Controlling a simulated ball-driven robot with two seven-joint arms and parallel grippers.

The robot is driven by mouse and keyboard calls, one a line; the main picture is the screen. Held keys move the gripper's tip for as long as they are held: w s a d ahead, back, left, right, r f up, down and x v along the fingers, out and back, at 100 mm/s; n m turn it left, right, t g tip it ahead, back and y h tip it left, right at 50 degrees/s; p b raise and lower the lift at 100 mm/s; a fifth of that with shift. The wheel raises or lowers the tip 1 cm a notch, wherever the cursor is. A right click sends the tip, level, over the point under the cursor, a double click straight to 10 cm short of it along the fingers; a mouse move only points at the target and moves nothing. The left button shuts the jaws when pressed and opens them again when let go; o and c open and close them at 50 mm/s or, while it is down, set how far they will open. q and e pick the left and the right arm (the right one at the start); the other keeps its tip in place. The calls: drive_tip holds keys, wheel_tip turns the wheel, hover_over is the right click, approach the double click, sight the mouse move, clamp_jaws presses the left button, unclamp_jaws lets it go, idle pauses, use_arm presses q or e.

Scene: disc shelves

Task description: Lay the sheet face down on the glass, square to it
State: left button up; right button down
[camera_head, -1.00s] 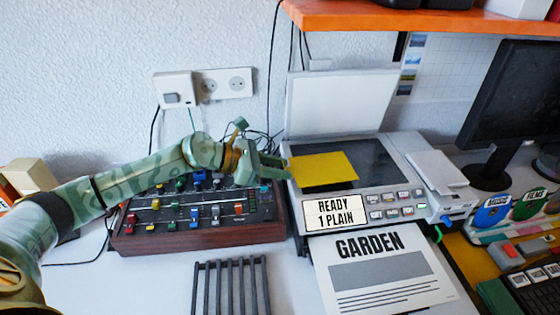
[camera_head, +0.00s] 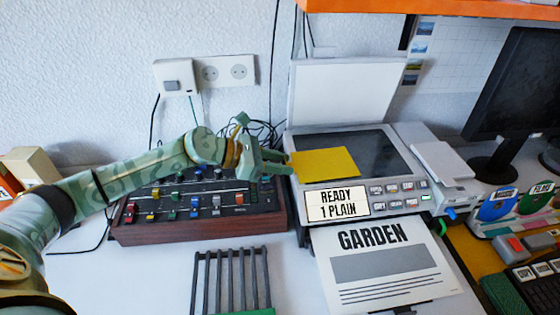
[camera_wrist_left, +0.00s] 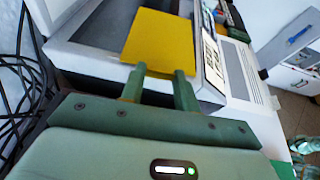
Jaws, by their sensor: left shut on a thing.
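The yellow sheet (camera_head: 325,163) is over the front left part of the scanner's dark glass (camera_head: 368,150) in the head view. Its sides look slightly turned against the glass edges. My left gripper (camera_head: 288,163) is shut on the sheet's left edge. In the left wrist view the sheet (camera_wrist_left: 160,42) extends beyond the two green fingers (camera_wrist_left: 160,75). I cannot tell whether the sheet touches the glass. The scanner lid (camera_head: 345,90) stands open behind the glass.
A printed GARDEN page (camera_head: 385,265) sticks out below the panel reading READY 1 PLAIN (camera_head: 337,204). A slider mixer (camera_head: 195,225) stands left of the scanner. A dark rack (camera_head: 232,282) stands in front. A monitor (camera_head: 515,90) is at right.

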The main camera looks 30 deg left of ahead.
use_arm(q)
drive_tip(key=shift+f, duration=0.15)
drive_tip(key=o, duration=0.9)
drive_tip(key=shift+o, duration=0.7)
use_arm(e)
drive_tip(key=shift+a, duration=0.1)
use_arm(q)
drive_tip(key=shift+s+a, duration=0.1)
drive_tip(key=p+v, duration=0.4)
drive_tip(key=v, duration=1.2)
use_arm(e)
drive_tip(key=shift+w+r, duration=0.3)
drive_tip(key=shift+r, duration=0.35)
drive_tip(key=shift+w+r, duration=0.25)
drive_tip(key=shift+r, duration=0.45)
drive_tip(key=shift+w+r, duration=0.3)
drive_tip(key=shift+r, duration=0.35)
use_arm(q)
drive_tip(key=shift+r, duration=0.2)
